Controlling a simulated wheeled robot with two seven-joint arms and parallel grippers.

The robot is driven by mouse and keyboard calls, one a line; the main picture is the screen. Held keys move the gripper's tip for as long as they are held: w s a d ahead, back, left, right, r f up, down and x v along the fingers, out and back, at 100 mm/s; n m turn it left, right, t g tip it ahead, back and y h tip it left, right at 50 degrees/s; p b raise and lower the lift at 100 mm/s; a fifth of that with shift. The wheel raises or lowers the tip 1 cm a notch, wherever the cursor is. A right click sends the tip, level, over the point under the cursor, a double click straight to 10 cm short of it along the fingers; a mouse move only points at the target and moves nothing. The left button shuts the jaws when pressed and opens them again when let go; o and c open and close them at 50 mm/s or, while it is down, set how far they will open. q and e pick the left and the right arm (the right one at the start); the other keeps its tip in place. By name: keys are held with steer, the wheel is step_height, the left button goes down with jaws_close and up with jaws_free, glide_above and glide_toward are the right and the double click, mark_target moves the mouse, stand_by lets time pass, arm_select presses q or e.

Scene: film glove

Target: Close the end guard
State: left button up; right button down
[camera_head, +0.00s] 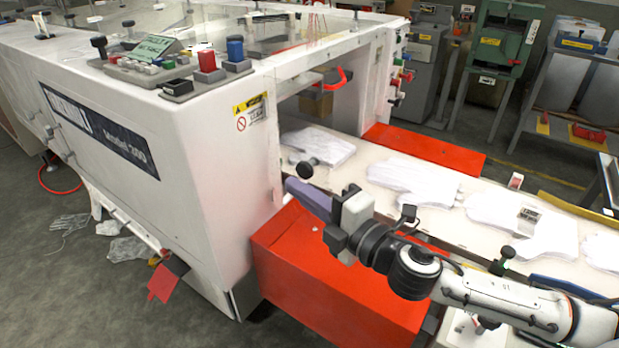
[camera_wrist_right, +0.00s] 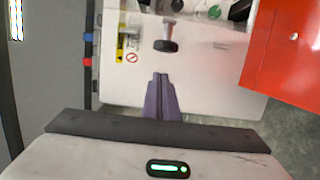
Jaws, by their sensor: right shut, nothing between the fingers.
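The white machine (camera_head: 205,165) has an open tunnel at its right end. I cannot make out the end guard's outline for sure. A black round knob (camera_head: 306,170) stands out at the near side of this opening; it also shows in the wrist view (camera_wrist_right: 166,46), just ahead of the fingers. My right gripper (camera_head: 292,187) has purple fingers, shut and empty, just below the knob and apart from it. In the wrist view the fingers (camera_wrist_right: 160,78) point at the white panel (camera_wrist_right: 205,75). My left gripper is not in view.
A conveyor (camera_head: 385,210) carries several white gloves out of the tunnel. A red box (camera_head: 330,275) sits below my gripper, and a red cover (camera_head: 425,150) lies beyond the belt. Control buttons (camera_head: 207,62) stand on top of the machine.

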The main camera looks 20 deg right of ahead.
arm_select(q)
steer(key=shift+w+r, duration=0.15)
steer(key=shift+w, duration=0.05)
arm_select(e)
steer(key=shift+w+d, duration=0.35)
steer(key=shift+d, duration=0.3)
steer(key=shift+w+d, duration=0.35)
steer(key=shift+d, duration=0.25)
steer(key=shift+d+f, duration=0.1)
